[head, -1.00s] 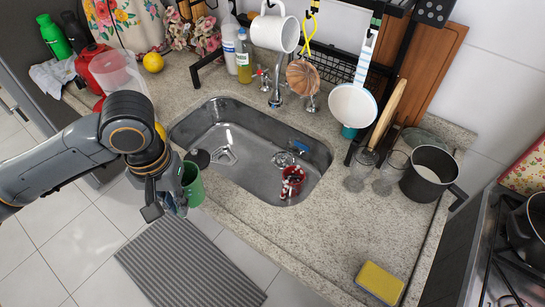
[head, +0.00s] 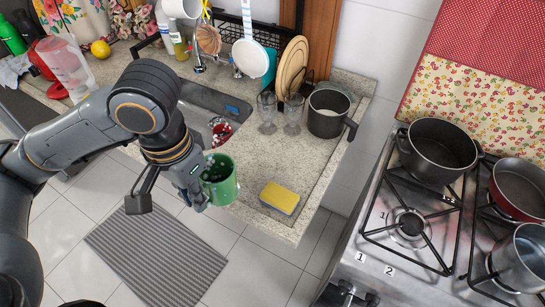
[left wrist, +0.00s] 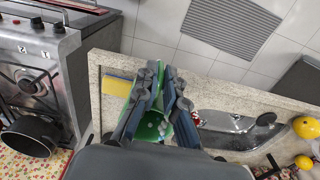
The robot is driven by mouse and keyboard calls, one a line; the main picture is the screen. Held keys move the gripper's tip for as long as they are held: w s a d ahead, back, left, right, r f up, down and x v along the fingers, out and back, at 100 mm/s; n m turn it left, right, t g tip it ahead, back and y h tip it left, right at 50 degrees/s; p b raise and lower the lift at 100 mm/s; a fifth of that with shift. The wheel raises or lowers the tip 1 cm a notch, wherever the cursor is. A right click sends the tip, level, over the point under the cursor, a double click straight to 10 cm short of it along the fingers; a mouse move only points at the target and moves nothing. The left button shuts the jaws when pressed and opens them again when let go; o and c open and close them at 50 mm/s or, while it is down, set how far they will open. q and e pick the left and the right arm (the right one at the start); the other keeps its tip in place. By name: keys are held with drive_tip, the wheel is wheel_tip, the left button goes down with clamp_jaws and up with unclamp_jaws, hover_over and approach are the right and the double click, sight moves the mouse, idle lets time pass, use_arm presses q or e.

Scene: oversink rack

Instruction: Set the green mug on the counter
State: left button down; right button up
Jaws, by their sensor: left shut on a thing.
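The green mug (head: 220,181) is in my left gripper (head: 186,190), which is shut on it. In the head view the mug is at the front edge of the counter (head: 262,217), with its open top toward the camera and pale spots inside. I cannot tell whether it touches the counter. In the left wrist view the mug (left wrist: 152,124) sits between the two fingers (left wrist: 158,92) of my left gripper. My right gripper is not in view.
A yellow sponge (head: 279,198) lies on the counter right of the mug. A black pot (head: 328,113) and glasses (head: 291,114) stand behind it. The sink (head: 200,100) holds a red mug (head: 220,129). A stove (head: 410,225) is at the right.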

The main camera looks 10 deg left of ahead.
sight(214, 172)
use_arm(q)
drive_tip(key=w, duration=0.1)
drive_tip(key=w+f, duration=0.1)
drive_tip(key=w, duration=0.1)
drive_tip(key=w+f, duration=0.1)
drive_tip(key=shift+w, duration=0.25)
drive_tip(key=w, duration=0.1)
drive_tip(key=w+f, duration=0.1)
drive_tip(key=w, duration=0.2)
drive_tip(key=shift+d+f, duration=0.25)
drive_tip(key=w+f, duration=0.2)
drive_tip(key=f, duration=0.1)
drive_tip(key=w+f+p, duration=0.1)
drive_tip(key=f, duration=0.2)
drive_tip(key=w+f+p, duration=0.1)
drive_tip(key=w+f, duration=0.1)
drive_tip(key=f, duration=0.1)
drive_tip(key=shift+w+d+f, duration=0.2)
drive_tip(key=shift+w, duration=0.1)
drive_tip(key=shift+f, duration=0.15)
drive_tip(key=c, duration=1.5)
unclamp_jaws()
drive_tip(key=shift+f, duration=0.1)
drive_tip(key=shift+o, duration=0.3)
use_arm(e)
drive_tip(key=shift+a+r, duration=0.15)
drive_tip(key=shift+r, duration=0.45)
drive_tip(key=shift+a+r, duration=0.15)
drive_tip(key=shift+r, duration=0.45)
